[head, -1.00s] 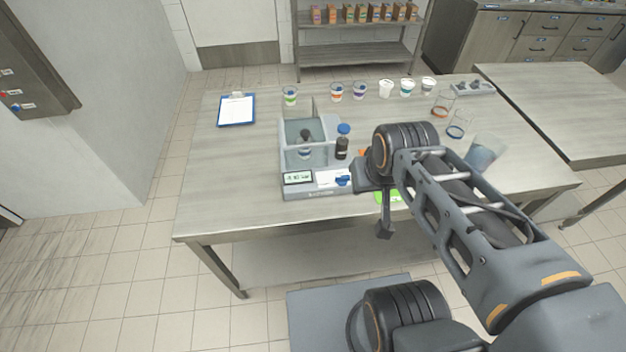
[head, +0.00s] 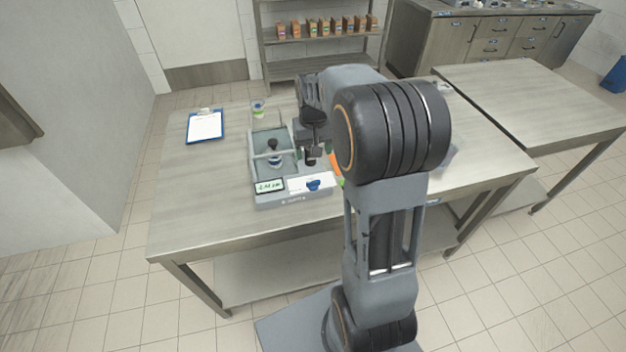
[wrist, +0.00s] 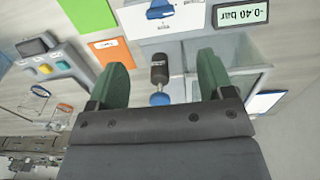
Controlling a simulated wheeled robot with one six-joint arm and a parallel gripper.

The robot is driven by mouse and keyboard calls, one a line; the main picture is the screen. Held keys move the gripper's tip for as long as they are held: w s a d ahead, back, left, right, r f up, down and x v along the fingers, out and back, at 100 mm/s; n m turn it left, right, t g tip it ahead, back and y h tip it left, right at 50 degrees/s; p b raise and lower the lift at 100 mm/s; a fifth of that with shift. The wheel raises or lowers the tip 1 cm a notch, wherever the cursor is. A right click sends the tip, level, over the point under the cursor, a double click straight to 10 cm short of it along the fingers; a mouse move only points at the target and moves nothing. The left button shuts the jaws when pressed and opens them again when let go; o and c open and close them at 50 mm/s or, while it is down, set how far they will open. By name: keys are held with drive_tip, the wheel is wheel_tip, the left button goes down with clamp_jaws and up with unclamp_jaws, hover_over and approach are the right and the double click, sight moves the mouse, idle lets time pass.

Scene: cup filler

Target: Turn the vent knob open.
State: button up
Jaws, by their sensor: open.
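The cup filler (head: 262,197) is a grey box unit near the table's front left, with a clear chamber and a small display. Its blue vent knob (head: 314,184) sits on a white panel right of the display. In the wrist view the knob (wrist: 160,10) shows at the top edge, upside down and partly cut off; its exact angle is hard to read. My gripper (wrist: 161,68) is open, its green fingers spread and apart from the knob.
The display (wrist: 241,14) reads -0.40 bar. Orange (wrist: 78,31) and green cards lie beside the unit. A clipboard (head: 205,126) lies at the back left and a cup (head: 258,109) stands behind the filler. My arm hides much of the table's right side. The front left tabletop is clear.

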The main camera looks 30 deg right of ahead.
sight(313, 181)
wheel_tip(313, 181, down, 13)
drive_tip(key=shift+r+p, duration=0.2)
drive_tip(key=shift+p, duration=0.3)
drive_tip(key=shift+c, duration=0.4)
drive_tip(key=c, duration=0.8)
drive_tip(key=shift+c, duration=0.2)
